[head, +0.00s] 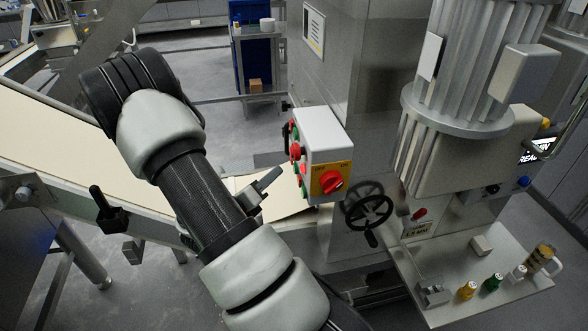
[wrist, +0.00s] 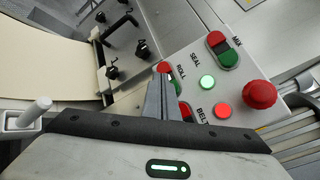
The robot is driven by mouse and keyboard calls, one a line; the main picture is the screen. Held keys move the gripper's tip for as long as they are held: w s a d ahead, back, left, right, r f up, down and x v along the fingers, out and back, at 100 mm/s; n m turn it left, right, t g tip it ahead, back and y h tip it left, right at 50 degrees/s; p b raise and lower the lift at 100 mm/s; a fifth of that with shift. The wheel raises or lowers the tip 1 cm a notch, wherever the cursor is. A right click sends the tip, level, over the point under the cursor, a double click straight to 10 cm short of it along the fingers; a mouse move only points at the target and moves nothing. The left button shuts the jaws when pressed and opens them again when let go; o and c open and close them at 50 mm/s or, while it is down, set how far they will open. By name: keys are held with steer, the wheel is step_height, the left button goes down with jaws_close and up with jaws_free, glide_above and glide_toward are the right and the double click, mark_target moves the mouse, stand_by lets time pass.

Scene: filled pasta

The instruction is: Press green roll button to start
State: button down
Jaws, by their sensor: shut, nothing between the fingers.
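A light grey control box (head: 320,133) with red and green buttons on its left face stands right of my gripper in the head view. In the wrist view its labels read MIX, SEAL, ROLL and BELT. The ROLL button's red part (wrist: 164,67) shows beside my fingertips; its green part is mostly hidden behind the fingers. My gripper (wrist: 163,80) is shut and empty, its fingers over the ROLL button area. I cannot tell whether they touch it. In the head view my gripper (head: 269,179) points at the button face.
A red knob on a yellow plate (head: 331,181) faces front. A black handwheel (head: 369,211) sits below right. A cream belt (head: 50,125) lies left.

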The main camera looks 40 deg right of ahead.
steer(key=shift+w+a, duration=0.45)
steer(key=shift+a, duration=0.3)
steer(key=shift+w+a, duration=0.45)
steer(key=shift+a, duration=0.3)
steer(key=s+a+r+m+g+y, duration=0.4)
steer(key=s+r+m+g+y, duration=0.2)
steer(key=s+r+m, duration=0.85)
steer(key=s+a+r+m+t+y, duration=0.1)
steer(key=a+r+m+t+y, duration=0.1)
steer(key=a+m, duration=0.3)
steer(key=s+a+r+m+t+y+p, duration=0.1)
steer(key=a+r+m+t+y, duration=0.1)
steer(key=a+m+y, duration=0.3)
steer(key=a+r+m+t+y, duration=0.3)
steer(key=a+m, duration=0.3)
steer(key=a, duration=0.4)
steer(key=shift+s+a+y, duration=0.3)
steer(key=shift+s+a, duration=0.05)
steer(key=shift+s, duration=0.05)
